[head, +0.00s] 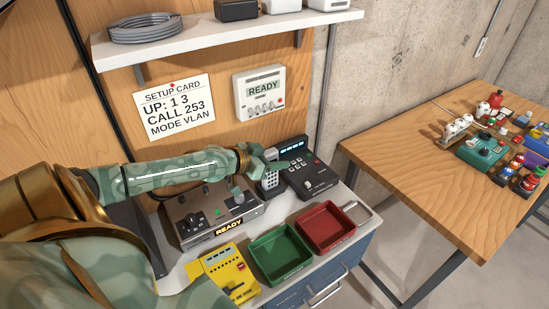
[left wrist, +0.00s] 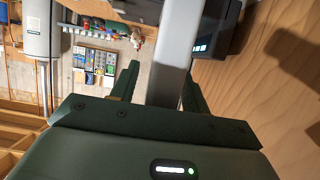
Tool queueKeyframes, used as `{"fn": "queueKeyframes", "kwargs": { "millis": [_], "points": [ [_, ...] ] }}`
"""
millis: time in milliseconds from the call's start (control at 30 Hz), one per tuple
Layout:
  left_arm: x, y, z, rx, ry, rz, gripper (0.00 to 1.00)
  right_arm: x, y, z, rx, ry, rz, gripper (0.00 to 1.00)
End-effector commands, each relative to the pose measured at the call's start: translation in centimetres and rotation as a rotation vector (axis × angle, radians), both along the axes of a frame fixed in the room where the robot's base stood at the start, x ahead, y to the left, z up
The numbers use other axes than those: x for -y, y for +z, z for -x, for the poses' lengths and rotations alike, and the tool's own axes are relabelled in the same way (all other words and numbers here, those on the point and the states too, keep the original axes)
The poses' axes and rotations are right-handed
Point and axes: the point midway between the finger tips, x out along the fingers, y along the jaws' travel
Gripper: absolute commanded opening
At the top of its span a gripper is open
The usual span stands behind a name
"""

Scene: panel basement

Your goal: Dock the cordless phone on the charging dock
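A grey handset with a dark keypad (head: 270,180), which looks like the cordless phone, stands roughly upright on the worktop. A black unit with lit displays and buttons (head: 308,180) is right beside it on the right. I cannot tell which part is the charging dock. My left gripper (head: 277,163) is at the handset's top, reaching from the left. In the left wrist view its fingers (left wrist: 160,80) are apart, with a pale upright bar (left wrist: 174,55) seen between them and a gap at the left finger. My right gripper is not in view.
A grey console (head: 212,215) marked READY stands below my left arm. A yellow device (head: 228,272), a green tray (head: 281,254) and a red tray (head: 326,228) line the front. A shelf (head: 225,36) hangs above. A wooden table (head: 420,160) stands right, beyond a gap.

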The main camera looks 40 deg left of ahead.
Motion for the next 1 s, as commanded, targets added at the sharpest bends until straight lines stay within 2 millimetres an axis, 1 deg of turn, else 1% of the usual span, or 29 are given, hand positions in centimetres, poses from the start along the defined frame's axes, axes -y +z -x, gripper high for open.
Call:
{"fn": "queueKeyframes", "kwargs": {
  "millis": [100,167,267,500,700,867,1000],
  "points": [
    [0.0,0.4,0.0,0.000,0.000,0.000,0.46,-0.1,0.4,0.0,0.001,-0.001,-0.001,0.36],
    [-0.2,0.5,0.5,-0.002,0.001,-0.002,0.46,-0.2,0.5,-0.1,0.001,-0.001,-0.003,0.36],
    [-0.6,1.1,1.9,-0.003,0.000,-0.003,0.46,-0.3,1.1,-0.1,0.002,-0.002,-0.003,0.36],
    [-1.8,3.1,6.3,-0.006,-0.001,-0.002,0.46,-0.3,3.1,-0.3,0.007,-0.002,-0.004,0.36],
    [-2.6,4.3,9.1,-0.005,-0.001,-0.002,0.46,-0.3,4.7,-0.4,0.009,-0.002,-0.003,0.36],
    [-3.0,4.8,10.3,-0.003,-0.001,-0.001,0.46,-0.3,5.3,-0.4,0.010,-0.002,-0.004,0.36],
    [-3.0,4.9,10.7,0.000,-0.001,0.000,0.46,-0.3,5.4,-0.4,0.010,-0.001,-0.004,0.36]
  ]
}}
